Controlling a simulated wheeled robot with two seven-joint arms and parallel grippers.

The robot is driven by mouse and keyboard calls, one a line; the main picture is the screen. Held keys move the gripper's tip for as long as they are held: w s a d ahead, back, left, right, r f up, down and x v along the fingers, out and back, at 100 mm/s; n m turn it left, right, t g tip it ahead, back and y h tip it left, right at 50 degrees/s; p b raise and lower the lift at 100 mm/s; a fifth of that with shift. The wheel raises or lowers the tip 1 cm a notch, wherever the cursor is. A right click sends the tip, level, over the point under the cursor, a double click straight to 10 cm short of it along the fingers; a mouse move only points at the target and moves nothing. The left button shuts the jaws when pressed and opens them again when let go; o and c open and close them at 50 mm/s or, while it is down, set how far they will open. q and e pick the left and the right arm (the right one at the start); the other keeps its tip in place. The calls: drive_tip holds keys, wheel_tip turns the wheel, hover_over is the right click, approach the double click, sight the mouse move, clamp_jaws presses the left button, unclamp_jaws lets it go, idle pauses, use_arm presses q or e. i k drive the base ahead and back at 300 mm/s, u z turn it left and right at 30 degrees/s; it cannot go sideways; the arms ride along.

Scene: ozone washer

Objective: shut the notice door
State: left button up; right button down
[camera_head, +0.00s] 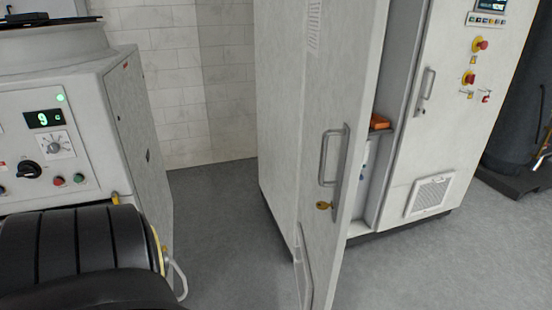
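The notice door (340,95) is the tall pale grey door in the middle of the head view. It stands open, swung out from the cabinet (280,100) toward me. A printed notice (313,25) is near its top. Its outer face has an upright bar handle (324,158) and a brass-coloured key or lock (324,205) below it. A vent panel (302,265) is low on it. The gap to its right shows the cabinet's inside. The door's top and bottom are cut off by the frame. Neither of my grippers is in view.
An orange item (379,122) sits on a shelf inside. A second door (440,130), with red knobs, is shut at right. A control machine (60,140) and black ribbed parts (75,240) fill the left. Grey floor (220,230) is clear between machine and cabinet.

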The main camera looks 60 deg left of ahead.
sight(344, 40)
drive_tip(key=k, duration=0.15)
drive_tip(key=u, duration=1.45)
drive_tip(key=i, duration=1)
drive_tip(key=z, duration=2.15)
drive_tip(key=k, duration=0.45)
drive_tip(key=u, duration=1.35)
